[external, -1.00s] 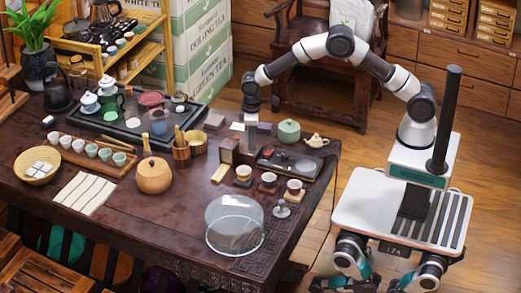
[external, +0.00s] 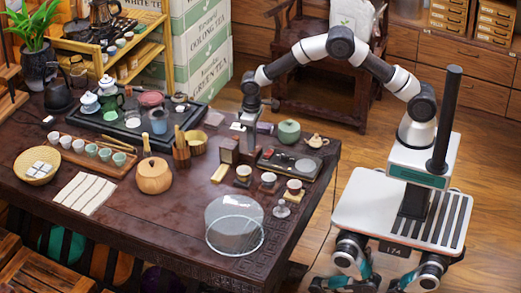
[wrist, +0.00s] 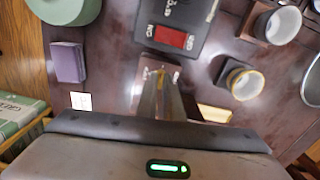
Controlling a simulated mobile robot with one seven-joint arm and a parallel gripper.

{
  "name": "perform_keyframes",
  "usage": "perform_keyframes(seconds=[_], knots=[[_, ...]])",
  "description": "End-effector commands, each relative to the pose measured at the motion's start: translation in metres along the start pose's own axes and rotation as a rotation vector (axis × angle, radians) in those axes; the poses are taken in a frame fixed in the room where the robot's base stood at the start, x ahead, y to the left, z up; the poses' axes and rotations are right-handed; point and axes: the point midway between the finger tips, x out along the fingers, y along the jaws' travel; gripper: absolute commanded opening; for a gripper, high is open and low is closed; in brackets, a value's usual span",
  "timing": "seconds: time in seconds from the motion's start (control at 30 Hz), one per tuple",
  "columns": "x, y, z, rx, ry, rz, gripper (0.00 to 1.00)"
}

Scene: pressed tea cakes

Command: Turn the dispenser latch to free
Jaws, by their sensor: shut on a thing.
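The dispenser appears to be the dark wooden box (external: 227,153) near the right part of the tea table. My gripper (external: 247,147) points down right beside it, at its right side. In the wrist view, my gripper's fingers (wrist: 161,92) come together over a small reddish-brown piece with a pale edge (wrist: 147,75), probably part of the dispenser. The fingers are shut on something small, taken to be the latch. The latch itself is hidden between and under the fingers, so its angle cannot be told.
Small cups (external: 243,171) stand in front, and a green lidded pot (external: 288,131) stands behind. A purple box (wrist: 68,62) is at the left in the wrist view. A glass dome (external: 235,225) stands at the front.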

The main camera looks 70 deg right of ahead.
Motion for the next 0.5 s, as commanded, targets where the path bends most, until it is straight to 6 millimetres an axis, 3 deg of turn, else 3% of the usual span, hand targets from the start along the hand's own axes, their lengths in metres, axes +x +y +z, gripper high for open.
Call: perform_keyframes(seconds=[0.03,0.13,0.5], knots=[[-0.0009,-0.0001,-0.0007,0.0,0.002,0.0,0.09],[-0.0008,-0.0001,-0.0006,-0.001,0.002,0.0,0.26],[-0.0046,-0.0001,-0.0005,-0.001,0.002,0.0,0.26]])
